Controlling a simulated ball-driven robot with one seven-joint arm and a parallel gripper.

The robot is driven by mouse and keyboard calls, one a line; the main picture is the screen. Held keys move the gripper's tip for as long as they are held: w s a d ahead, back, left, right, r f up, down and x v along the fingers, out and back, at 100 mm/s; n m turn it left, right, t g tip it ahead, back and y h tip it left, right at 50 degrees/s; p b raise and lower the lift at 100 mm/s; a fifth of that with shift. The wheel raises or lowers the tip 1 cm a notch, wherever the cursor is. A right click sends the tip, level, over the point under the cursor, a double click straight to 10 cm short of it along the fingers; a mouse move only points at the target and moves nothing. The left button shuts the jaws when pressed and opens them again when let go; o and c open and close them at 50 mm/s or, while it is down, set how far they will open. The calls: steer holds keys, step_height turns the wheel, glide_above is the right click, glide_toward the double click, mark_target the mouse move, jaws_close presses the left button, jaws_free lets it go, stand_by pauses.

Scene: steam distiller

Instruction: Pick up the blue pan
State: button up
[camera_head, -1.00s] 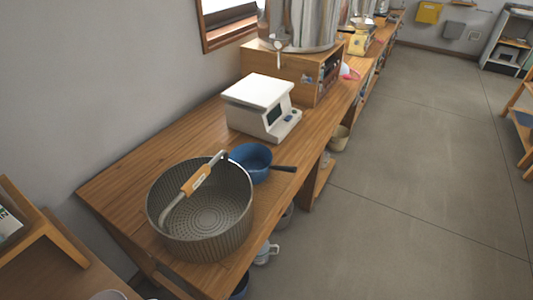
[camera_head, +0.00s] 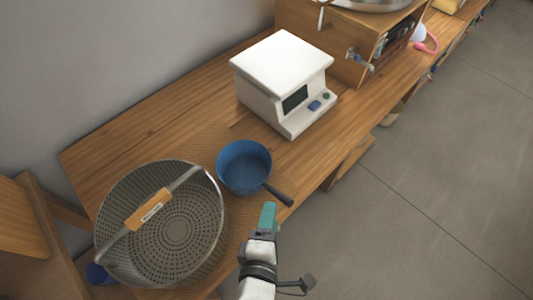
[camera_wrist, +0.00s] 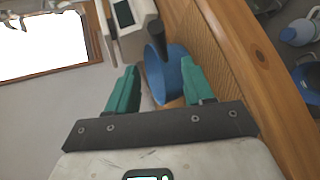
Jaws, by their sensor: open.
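The blue pan (camera_head: 244,165) stands upright on the wooden bench, its dark handle pointing to the lower right, toward the bench's front edge. My gripper (camera_head: 267,215) is just below and in front of the pan handle in the head view, apart from the pan as far as I can tell. In the wrist view the blue pan (camera_wrist: 172,72) shows beyond and between the two green fingers of my gripper (camera_wrist: 160,92), its dark handle at the top. The fingers are spread with nothing held between them.
A large perforated basket (camera_head: 170,228) with a wooden-gripped handle stands left of the pan. A white scale-like device (camera_head: 283,80) stands behind it, and a wooden box (camera_head: 350,40) farther back. The bench (camera_head: 140,130) is bare along the wall. Open floor (camera_head: 430,190) lies to the right.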

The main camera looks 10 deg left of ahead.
mark_target(274, 193)
steer(key=x, duration=0.5)
steer(key=shift+w+a, duration=0.2)
steer(key=shift+w, duration=0.25)
steer(key=shift+f+p+x, duration=0.15)
steer(key=shift+p+x, duration=0.1)
steer(key=shift+x, duration=1.05)
steer(key=shift+f+p+x, duration=0.15)
steer(key=shift+p+x, duration=0.1)
steer(key=shift+x, duration=1.05)
steer(key=shift+s, duration=0.1)
steer(key=shift+c, duration=0.3)
jaws_close()
